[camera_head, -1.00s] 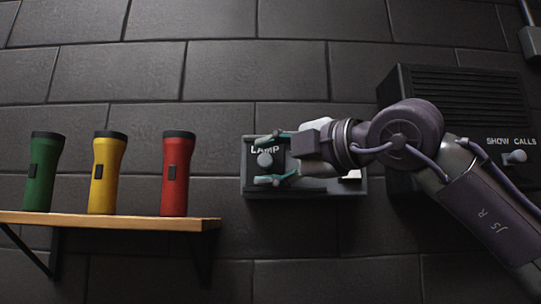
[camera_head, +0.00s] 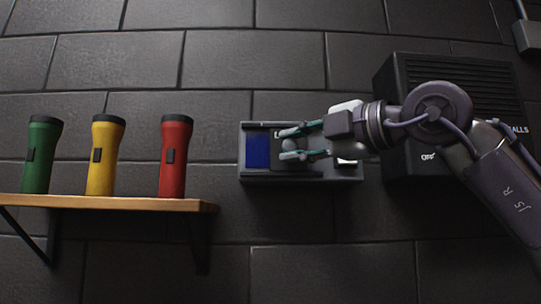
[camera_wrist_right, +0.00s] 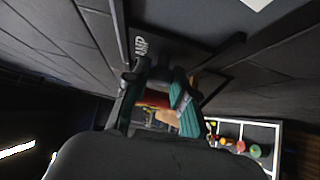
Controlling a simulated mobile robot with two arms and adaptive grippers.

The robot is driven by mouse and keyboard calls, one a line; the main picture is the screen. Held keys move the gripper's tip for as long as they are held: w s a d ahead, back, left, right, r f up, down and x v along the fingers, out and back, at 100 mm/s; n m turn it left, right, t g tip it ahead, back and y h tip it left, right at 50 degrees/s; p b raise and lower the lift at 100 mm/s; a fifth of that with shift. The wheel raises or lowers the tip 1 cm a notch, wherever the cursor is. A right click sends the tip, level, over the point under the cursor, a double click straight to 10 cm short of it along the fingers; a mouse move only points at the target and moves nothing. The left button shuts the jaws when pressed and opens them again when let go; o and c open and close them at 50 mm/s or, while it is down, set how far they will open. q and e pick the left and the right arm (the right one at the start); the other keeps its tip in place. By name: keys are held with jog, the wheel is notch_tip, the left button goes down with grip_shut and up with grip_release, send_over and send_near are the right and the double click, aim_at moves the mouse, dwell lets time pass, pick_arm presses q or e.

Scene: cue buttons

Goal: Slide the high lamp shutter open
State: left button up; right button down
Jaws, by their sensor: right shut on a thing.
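The lamp box (camera_head: 290,178) is a grey housing on the dark wall. A blue panel (camera_head: 257,150) shows at its left end, beside the dark shutter. The shutter carries a round grey knob (camera_head: 318,155). My right gripper (camera_head: 292,144) reaches in from the right, its teal fingers shut around the knob. In the right wrist view the shutter (camera_wrist_right: 172,48) shows part of the lamp lettering, and the fingers (camera_wrist_right: 155,95) stand in front of it. My left gripper is in neither view.
A wooden shelf (camera_head: 105,202) at the left holds a green flashlight (camera_head: 42,155), a yellow flashlight (camera_head: 105,155) and a red flashlight (camera_head: 174,158). A black slatted box (camera_head: 455,80) is behind my right arm. The wall between shelf and lamp box is clear.

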jog(key=shift+w+d+f, duration=0.1)
jog(key=shift+d, duration=0.85)
jog(key=shift+a, duration=0.1)
jog(key=c, duration=1.2)
grip_release()
jog(key=shift+o, duration=1.2)
jog(key=shift+d, duration=0.25)
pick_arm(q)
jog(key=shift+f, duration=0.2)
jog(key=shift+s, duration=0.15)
pick_arm(e)
jog(key=v, duration=1.2)
